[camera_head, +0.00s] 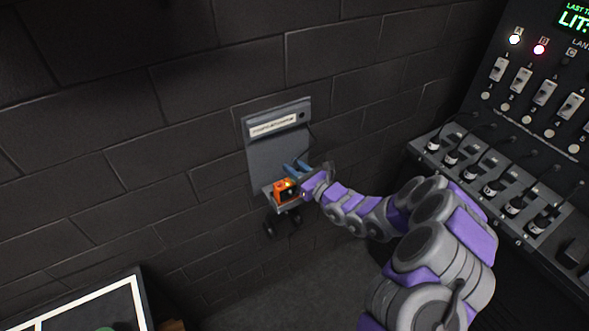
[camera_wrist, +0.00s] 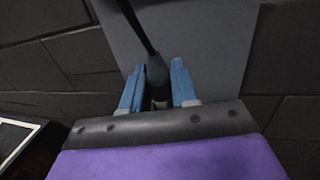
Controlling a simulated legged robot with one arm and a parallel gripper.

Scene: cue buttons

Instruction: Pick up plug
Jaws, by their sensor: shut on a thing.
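A dark grey plug (camera_wrist: 157,74) with a black cable running up from it sits between the blue fingers of my gripper (camera_wrist: 158,66) in the wrist view. The fingers are shut on it, and its lower part is mostly hidden down between them. In the head view my gripper (camera_head: 295,168) is at the small ledge of a grey wall panel (camera_head: 268,154). The plug cannot be made out clearly there. An orange block (camera_head: 281,190) sits on the ledge just below and left of the fingers.
The panel has a white label strip (camera_head: 273,125) and hangs on a dark block wall. A console (camera_head: 545,75) with switches, lamps and a row of dark plugs (camera_head: 490,188) stands at the right. A white-edged board (camera_head: 135,300) is at the lower left.

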